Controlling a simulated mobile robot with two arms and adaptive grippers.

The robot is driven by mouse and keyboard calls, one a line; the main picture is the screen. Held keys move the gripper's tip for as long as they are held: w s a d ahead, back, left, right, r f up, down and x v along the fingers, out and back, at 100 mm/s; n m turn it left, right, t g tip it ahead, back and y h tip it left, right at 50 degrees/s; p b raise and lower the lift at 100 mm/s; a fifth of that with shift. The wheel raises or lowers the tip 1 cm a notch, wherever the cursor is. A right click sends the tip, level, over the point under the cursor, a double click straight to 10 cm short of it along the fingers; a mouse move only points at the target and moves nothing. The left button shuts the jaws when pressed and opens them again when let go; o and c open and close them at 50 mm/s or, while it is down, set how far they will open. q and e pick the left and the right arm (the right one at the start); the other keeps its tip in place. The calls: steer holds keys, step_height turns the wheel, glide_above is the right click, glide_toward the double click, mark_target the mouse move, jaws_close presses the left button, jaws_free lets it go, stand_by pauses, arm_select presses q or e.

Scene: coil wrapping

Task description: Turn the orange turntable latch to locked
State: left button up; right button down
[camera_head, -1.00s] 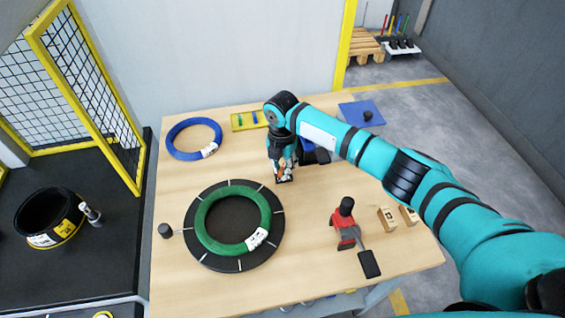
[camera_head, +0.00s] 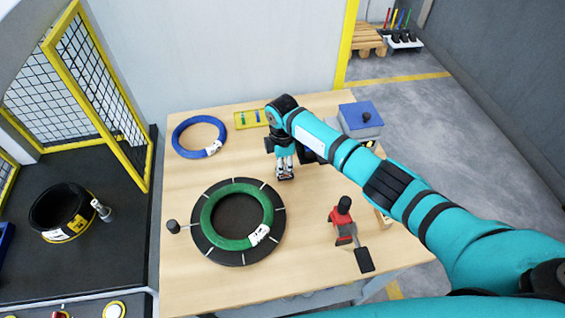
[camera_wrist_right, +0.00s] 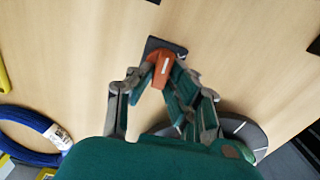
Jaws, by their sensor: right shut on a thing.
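The orange latch (camera_wrist_right: 162,68) stands on a small dark base plate (camera_wrist_right: 153,43) in the right wrist view. My right gripper (camera_head: 285,177) points down at the table behind and right of the turntable, and its fingers are shut on the orange latch. In the head view the fingers hide most of the latch. The black turntable (camera_head: 245,259) lies flat, with a green coil (camera_head: 208,222) resting on it. Its edge also shows in the right wrist view (camera_wrist_right: 248,130). I cannot read any locked mark. My left gripper is out of view.
A blue coil (camera_head: 176,135) lies at the back left. A yellow tray (camera_head: 238,121) and a blue box (camera_head: 360,122) stand at the back. A red tool (camera_head: 341,217) stands at the right, near my arm. The front of the table is mostly clear.

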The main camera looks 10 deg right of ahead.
steer(key=shift+w+m, duration=0.15)
steer(key=shift+m, duration=0.25)
steer(key=shift+r, duration=0.1)
steer(key=c, duration=1.3)
jaws_free()
step_height(320, 180, up, 12)
steer(key=shift+f, duration=0.1)
